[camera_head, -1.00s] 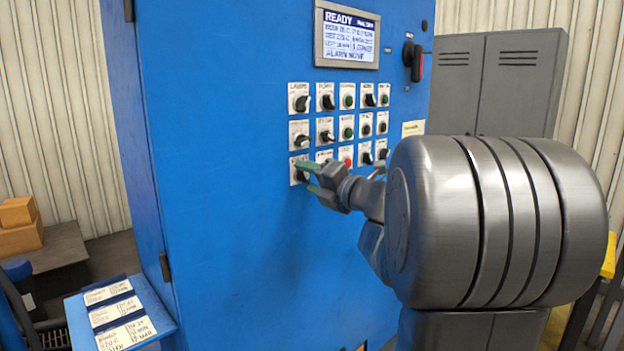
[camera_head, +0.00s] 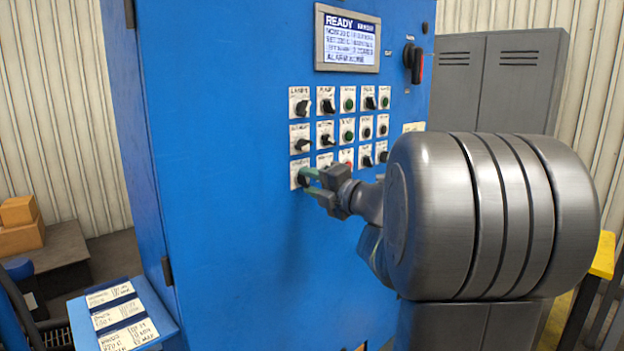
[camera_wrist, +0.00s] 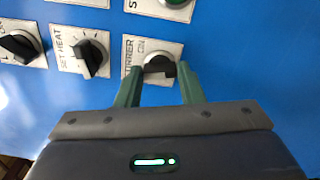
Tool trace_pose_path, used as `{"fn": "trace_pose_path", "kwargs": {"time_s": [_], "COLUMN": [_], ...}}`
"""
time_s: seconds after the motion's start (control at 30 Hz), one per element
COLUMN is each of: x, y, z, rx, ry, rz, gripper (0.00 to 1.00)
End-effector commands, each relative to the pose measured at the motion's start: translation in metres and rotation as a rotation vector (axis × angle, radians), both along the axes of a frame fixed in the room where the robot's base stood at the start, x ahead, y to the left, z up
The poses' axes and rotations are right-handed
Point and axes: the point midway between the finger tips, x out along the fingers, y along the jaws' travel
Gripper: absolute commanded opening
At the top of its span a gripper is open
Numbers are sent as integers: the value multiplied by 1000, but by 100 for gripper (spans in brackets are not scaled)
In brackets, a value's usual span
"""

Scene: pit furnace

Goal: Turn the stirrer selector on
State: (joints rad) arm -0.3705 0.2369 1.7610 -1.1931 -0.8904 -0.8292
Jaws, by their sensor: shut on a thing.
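The stirrer selector (camera_wrist: 158,69) is a dark knob on a silver ring, on a white plate lettered "STIRRER" and "ON" in the wrist view. In the head view its plate (camera_head: 296,173) is at the lower left of the panel's control grid, partly hidden by my fingers. My gripper (camera_wrist: 160,80) has green fingers on either side of the knob and is shut on it. It also shows in the head view (camera_head: 306,178), reaching in from the right. The fingers partly cover the knob, so its exact pointing direction is hard to tell.
The blue cabinet (camera_head: 240,250) carries several other knobs and buttons close by. The set heat knob (camera_wrist: 90,60) is beside the stirrer selector in the wrist view. A display (camera_head: 347,38) above reads "READY". A red-and-black switch (camera_head: 413,62) is at upper right.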

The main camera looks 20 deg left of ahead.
Motion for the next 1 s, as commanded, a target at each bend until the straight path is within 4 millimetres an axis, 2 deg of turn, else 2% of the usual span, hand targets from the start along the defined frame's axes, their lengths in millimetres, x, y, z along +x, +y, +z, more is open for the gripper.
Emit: {"fn": "trace_pose_path", "kwargs": {"time_s": [0.6,1.0], "x": [0,0], "y": [0,0], "z": [2,0], "rx": [213,292], "ry": [519,709], "rz": [0,0], "gripper": [12,12]}}
